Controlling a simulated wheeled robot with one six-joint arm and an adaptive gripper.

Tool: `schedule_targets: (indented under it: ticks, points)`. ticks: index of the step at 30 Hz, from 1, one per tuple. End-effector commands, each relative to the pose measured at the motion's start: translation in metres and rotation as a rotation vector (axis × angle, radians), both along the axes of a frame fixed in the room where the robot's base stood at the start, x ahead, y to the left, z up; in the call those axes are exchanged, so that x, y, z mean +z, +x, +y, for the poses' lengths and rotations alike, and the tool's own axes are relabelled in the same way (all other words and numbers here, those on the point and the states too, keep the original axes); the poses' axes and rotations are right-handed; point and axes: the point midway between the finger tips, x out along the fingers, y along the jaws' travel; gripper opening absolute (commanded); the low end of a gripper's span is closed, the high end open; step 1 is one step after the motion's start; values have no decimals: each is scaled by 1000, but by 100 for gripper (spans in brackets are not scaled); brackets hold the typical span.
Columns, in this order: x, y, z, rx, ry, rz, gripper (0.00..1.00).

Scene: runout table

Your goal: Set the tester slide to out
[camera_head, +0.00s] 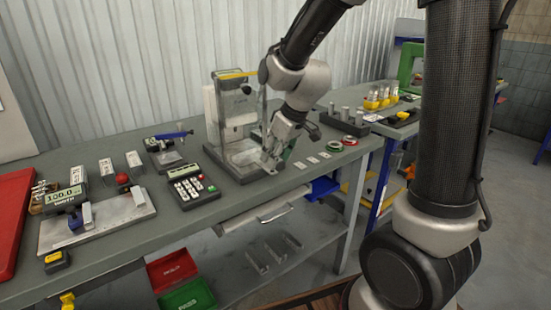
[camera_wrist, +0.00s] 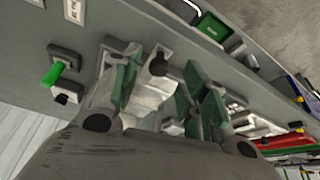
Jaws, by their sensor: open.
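The tester (camera_head: 211,110) is a pale upright frame with a yellow bar on top, standing on a dark base near the middle of the bench. My gripper (camera_head: 277,152) is low at the right front of this base. In the wrist view my gripper (camera_wrist: 165,92) is open, its green-padded fingers spread apart. A dark round knob (camera_wrist: 158,66) on a pale part shows between the fingers, apparently part of the tester's slide. I cannot tell whether a finger touches it. The fingers hide part of the slide, and its setting cannot be read.
A keypad unit (camera_head: 191,186) stands left of the tester. A green-handled part (camera_wrist: 54,73) is beside my gripper in the wrist view. White cards (camera_head: 312,159) and a row of grey posts (camera_head: 345,114) are to the right. A pale drawer (camera_head: 258,216) hangs under the bench's front edge.

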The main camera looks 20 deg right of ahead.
Motion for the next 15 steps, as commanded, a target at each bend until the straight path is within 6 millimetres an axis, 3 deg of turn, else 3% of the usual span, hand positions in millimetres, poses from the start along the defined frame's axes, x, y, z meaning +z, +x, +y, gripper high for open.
schedule_targets:
  ticks: [9, 15]
  points:
    - [66, -22, -14, -2, 1, -6, 44]
    - [91, -32, -20, -1, -1, -2, 44]
